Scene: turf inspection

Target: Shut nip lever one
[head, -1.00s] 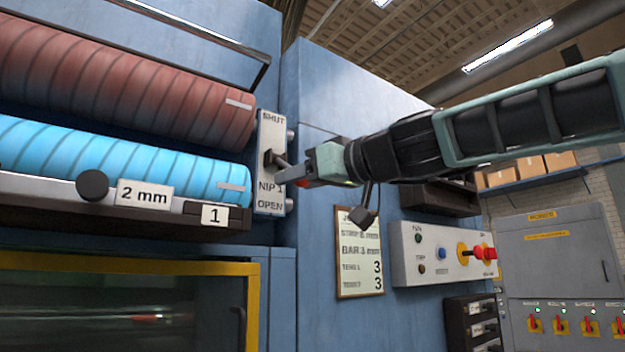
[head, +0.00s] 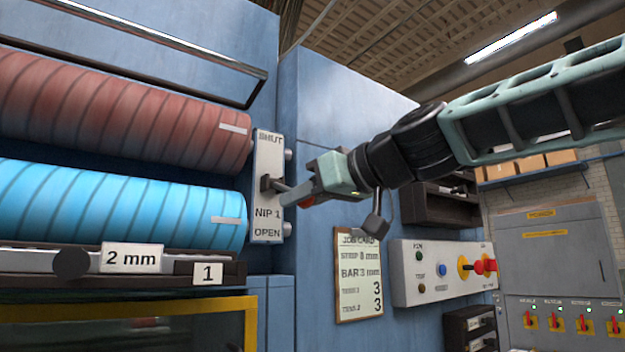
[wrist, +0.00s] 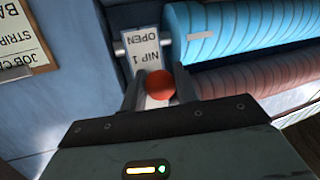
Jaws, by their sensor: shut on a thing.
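The nip 1 lever (head: 281,188) comes out of a pale plate (head: 267,212) marked SHUT at the top and OPEN at the bottom. Its dark pivot sits about mid-plate. My gripper (head: 300,196) is at the lever's outer end, right of the plate. In the wrist view, which is upside down, the lever's red ball knob (wrist: 159,85) sits between the two dark fingers, and my gripper is shut on it. The fingers hide part of the lever, so its exact angle is hard to read.
Red (head: 120,110) and blue (head: 120,205) ribbed rollers lie left of the plate. A job card (head: 358,275) and a control box (head: 440,272) with a red knob are on the blue cabinet below my arm. A dark rack (head: 440,198) is behind the arm.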

